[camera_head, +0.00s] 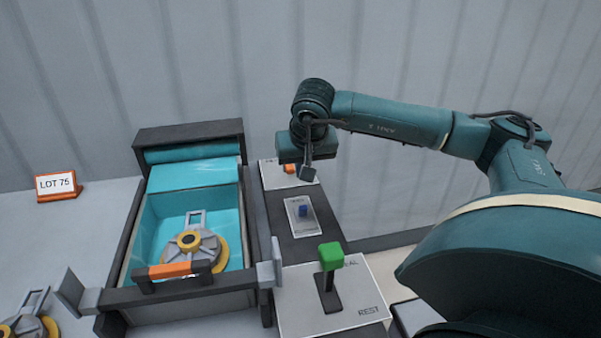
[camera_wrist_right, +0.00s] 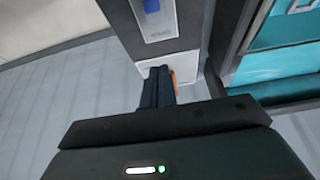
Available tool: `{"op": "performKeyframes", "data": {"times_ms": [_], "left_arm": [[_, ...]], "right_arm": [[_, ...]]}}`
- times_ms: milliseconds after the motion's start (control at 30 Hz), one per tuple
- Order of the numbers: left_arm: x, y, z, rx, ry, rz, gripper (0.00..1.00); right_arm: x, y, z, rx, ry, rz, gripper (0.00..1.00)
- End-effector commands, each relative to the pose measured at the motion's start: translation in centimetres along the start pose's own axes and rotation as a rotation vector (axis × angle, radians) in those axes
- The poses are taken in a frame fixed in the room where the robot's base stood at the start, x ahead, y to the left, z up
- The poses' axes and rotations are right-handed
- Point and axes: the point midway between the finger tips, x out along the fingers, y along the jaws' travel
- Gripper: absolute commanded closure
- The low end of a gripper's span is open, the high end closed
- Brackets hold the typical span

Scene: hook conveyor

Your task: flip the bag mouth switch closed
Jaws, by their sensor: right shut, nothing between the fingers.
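The bag mouth switch is not clearly labelled in these views. An orange switch (camera_head: 290,168) sits on a white plate (camera_head: 270,176) at the far end of a dark panel. It also shows as an orange sliver (camera_wrist_right: 174,78) beside my fingers in the right wrist view. A blue switch (camera_head: 303,211) on a grey plate (camera_head: 293,224) is nearer; it also shows in the wrist view (camera_wrist_right: 151,5). My right gripper (camera_head: 308,174) is shut and empty, pointing down at the far plate, close to the orange switch. Its fingers (camera_wrist_right: 158,84) partly hide that plate; contact is unclear.
A green-topped lever (camera_head: 331,256) stands on a white plate marked REST at the near end. Left of the panel, a dark-framed bin (camera_head: 178,295) with a teal lining holds a grey-and-yellow wheel-like part (camera_head: 190,241). A LOT 75 sign (camera_head: 56,185) stands at far left.

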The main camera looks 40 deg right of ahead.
Motion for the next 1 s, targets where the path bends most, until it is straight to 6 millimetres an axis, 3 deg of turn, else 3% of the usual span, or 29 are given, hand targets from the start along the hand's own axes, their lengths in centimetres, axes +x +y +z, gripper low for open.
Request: {"op": "performKeyframes", "data": {"times_ms": [200, 400, 1000], "left_arm": [[0.2, -0.1, 0.7, -0.012, -0.006, 0.0, 0.0], [0.2, 0.0, 0.7, -0.021, -0.005, -0.001, 0.0], [0.1, -0.1, 0.4, -0.022, 0.001, -0.003, 0.0]], "right_arm": [[-4.2, 0.0, 1.4, 0.0, 0.004, -0.002, 1.0], [-6.0, 0.0, 2.0, 0.0, 0.002, -0.001, 1.0], [-6.2, 0.0, 2.1, 0.001, 0.001, -0.001, 1.0]]}}
